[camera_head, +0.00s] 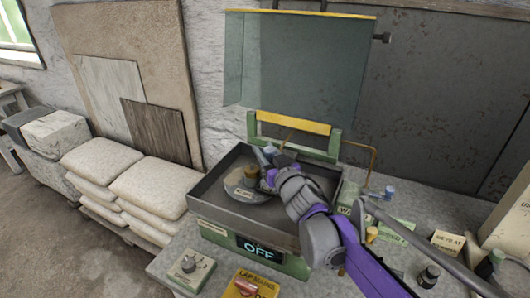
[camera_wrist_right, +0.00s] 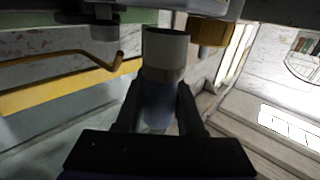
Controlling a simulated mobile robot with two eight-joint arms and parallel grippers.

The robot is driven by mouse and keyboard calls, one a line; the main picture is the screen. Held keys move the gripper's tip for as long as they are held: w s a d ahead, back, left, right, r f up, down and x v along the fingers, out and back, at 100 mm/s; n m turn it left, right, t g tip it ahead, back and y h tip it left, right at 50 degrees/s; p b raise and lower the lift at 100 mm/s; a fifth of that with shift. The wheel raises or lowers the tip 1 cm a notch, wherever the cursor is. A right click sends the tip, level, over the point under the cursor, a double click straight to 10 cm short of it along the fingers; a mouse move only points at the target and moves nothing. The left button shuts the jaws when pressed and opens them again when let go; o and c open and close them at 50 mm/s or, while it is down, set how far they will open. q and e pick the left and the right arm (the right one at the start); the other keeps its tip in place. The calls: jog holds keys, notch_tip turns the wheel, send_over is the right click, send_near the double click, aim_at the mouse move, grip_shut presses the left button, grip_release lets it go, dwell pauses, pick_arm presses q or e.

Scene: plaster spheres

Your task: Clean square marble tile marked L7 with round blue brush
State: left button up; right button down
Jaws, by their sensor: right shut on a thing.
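My right gripper (camera_head: 268,166) reaches over the dark open basin (camera_head: 228,219) of the green machine. In the right wrist view its two dark fingers (camera_wrist_right: 158,92) are shut on a round blue brush (camera_wrist_right: 158,104) with a pale upper end (camera_wrist_right: 165,50). The brush (camera_head: 270,151) shows only as a small blue-grey piece beside the gripper in the head view. A round grey plate (camera_head: 236,184) with a small label lies in the basin, partly hidden by my gripper. I cannot make out a square tile marked L7. My left gripper is not in view.
A brown-yellow cylinder (camera_head: 251,175) stands on the plate. The machine's display (camera_head: 260,248) reads OFF. A clear screen (camera_head: 300,65) rises behind it. A control box (camera_head: 189,270), a yellow sign (camera_head: 250,286) and a dark jar (camera_head: 429,275) stand around. Sacks (camera_head: 155,190) are stacked left.

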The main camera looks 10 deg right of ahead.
jog(key=shift+f+b, duration=0.4)
jog(key=shift+f, duration=0.3)
dwell(0.4)
jog(key=shift+w+d+b, duration=0.3)
jog(key=shift+w, duration=0.2)
jog(key=shift+s+a+r+p, duration=0.15)
jog(key=shift+s+a+p, duration=0.2)
jog(key=shift+s, duration=0.15)
jog(key=shift+s+a, duration=0.35)
jog(key=shift+s, duration=0.2)
jog(key=shift+w+d, duration=0.1)
